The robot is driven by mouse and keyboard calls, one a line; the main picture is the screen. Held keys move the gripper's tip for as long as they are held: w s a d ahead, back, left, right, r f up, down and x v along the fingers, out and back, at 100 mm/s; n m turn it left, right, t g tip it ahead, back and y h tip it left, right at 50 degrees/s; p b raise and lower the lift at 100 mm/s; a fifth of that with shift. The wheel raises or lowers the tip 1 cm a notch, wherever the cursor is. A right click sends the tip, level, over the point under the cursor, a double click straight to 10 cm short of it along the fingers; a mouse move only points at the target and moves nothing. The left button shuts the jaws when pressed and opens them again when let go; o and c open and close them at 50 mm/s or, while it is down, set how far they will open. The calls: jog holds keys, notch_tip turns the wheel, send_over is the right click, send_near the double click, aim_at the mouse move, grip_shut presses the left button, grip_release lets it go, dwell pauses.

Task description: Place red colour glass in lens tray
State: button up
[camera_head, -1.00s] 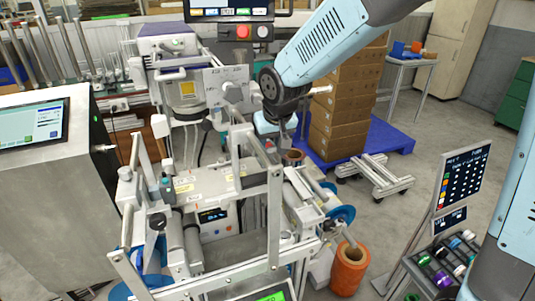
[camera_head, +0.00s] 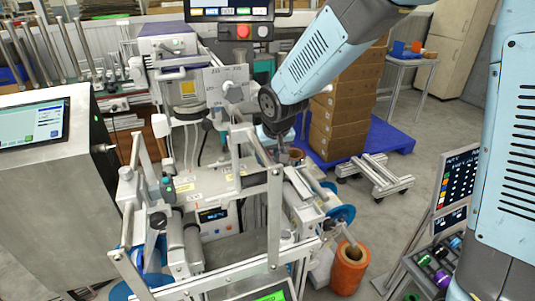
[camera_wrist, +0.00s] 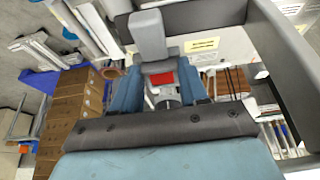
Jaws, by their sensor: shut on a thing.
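My gripper (camera_wrist: 158,92) shows in the wrist view, with a blue finger on each side of a small red piece that I take for the red colour glass (camera_wrist: 162,79). The gripper is shut on it. A pale round part shows just below the red piece. In the head view my gripper (camera_head: 277,140) is above the right part of the film machine, and the red glass cannot be made out there. A tray with several coloured round pieces (camera_head: 424,259) stands at the lower right, partly hidden by my arm. I cannot tell whether it is the lens tray.
The film machine's grey frame (camera_head: 274,215) has upright posts and bars close to my gripper. An orange roll (camera_head: 350,268) stands on the floor at its right. Stacked cartons (camera_head: 340,125) are on a blue pallet (camera_head: 393,137) behind. A code display (camera_head: 458,180) stands at the right.

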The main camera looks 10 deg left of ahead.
jog(key=shift+s+d+f, duration=0.1)
jog(key=shift+s+f, duration=0.05)
jog(key=shift+f, duration=0.2)
jog(key=o, duration=0.8)
jog(key=shift+s+f, duration=0.1)
jog(key=shift+f, duration=0.05)
jog(key=shift+o, duration=1.2)
jog(key=shift+r, duration=0.5)
jog(key=v, duration=1.2)
jog(key=shift+w, duration=0.3)
jog(key=shift+r, duration=0.15)
